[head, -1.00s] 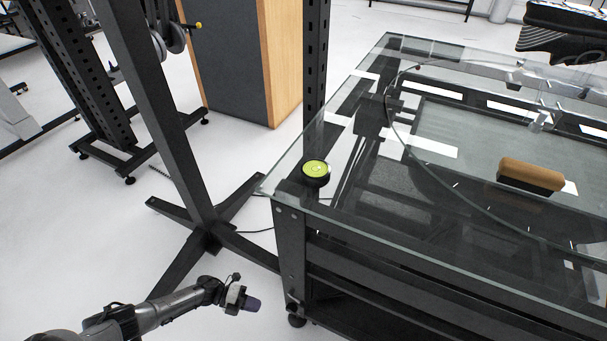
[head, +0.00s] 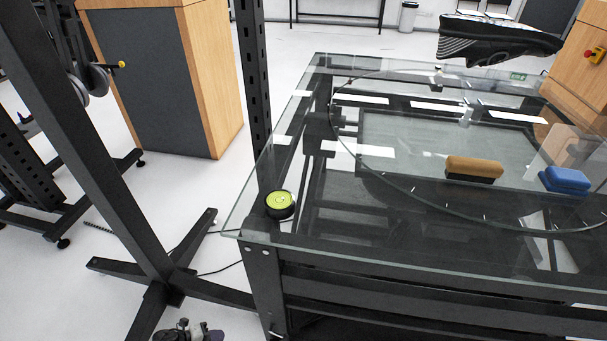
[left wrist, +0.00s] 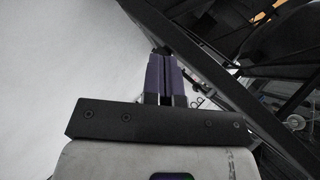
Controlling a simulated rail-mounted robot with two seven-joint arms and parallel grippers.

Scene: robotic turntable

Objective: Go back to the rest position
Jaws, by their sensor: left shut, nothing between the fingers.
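My left gripper (head: 203,334) is at the bottom edge of the head view, low in front of the table's left corner and below the tabletop. Most of the left arm is cut off by the frame edge. In the left wrist view the two purple fingers (left wrist: 166,78) are together with nothing between them. They point past the dark table frame, over the pale floor. My right gripper is not in view.
The glass-topped table (head: 380,249) carries a green-topped puck (head: 280,204), a brown brush (head: 474,168) and a blue brush (head: 565,181). A shoe (head: 495,42) shows above its far side. A black stand (head: 150,240) stands left of the table.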

